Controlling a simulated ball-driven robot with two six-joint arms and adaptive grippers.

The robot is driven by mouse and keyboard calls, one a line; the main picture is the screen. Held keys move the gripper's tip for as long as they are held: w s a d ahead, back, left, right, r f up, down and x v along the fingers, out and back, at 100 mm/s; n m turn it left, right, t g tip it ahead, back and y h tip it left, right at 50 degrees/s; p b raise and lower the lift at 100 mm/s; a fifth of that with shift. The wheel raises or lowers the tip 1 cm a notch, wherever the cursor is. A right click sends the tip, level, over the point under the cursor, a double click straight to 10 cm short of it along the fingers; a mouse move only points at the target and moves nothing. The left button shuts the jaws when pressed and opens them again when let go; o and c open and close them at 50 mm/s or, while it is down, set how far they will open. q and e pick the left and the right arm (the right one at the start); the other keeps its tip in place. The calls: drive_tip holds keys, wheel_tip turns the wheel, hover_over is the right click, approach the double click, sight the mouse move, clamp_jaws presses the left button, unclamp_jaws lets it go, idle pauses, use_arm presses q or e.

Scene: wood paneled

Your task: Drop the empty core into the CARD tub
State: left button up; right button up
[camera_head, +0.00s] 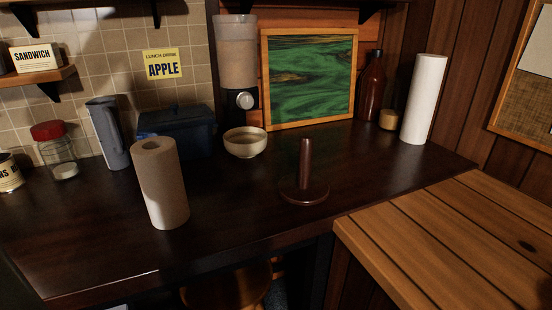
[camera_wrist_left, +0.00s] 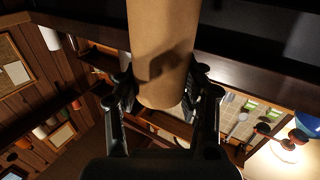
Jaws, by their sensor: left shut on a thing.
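My left gripper (camera_wrist_left: 160,86) is shut on a plain brown cardboard tube, the empty core (camera_wrist_left: 163,40), in the left wrist view. The fingers press its two sides near one end, and the other end runs out of the top of the picture. Neither gripper shows in the head view. No tub with a readable CARD label shows in either view.
A dark counter (camera_head: 235,215) holds a grey-brown roll (camera_head: 163,183), a bare upright roll holder (camera_head: 304,172), a bowl (camera_head: 245,142) and a white roll (camera_head: 423,99). A slatted wooden top (camera_head: 450,245) lies at right. The counter's front middle is clear.

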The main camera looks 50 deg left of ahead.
use_arm(q)
drive_tip(key=o, duration=1.2)
wheel_tip(320, 180, up, 12)
drive_tip(key=p, duration=0.9)
drive_tip(key=w+a+r+p, duration=0.1)
drive_tip(key=w+r, duration=0.4)
drive_tip(key=w, duration=0.5)
drive_tip(key=w+r+p, duration=0.1)
drive_tip(key=w+r, duration=0.4)
drive_tip(key=w, duration=0.6)
drive_tip(key=shift+w+a+r, duration=0.15)
drive_tip(key=shift+w+a, duration=0.15)
drive_tip(key=shift+a, duration=0.1)
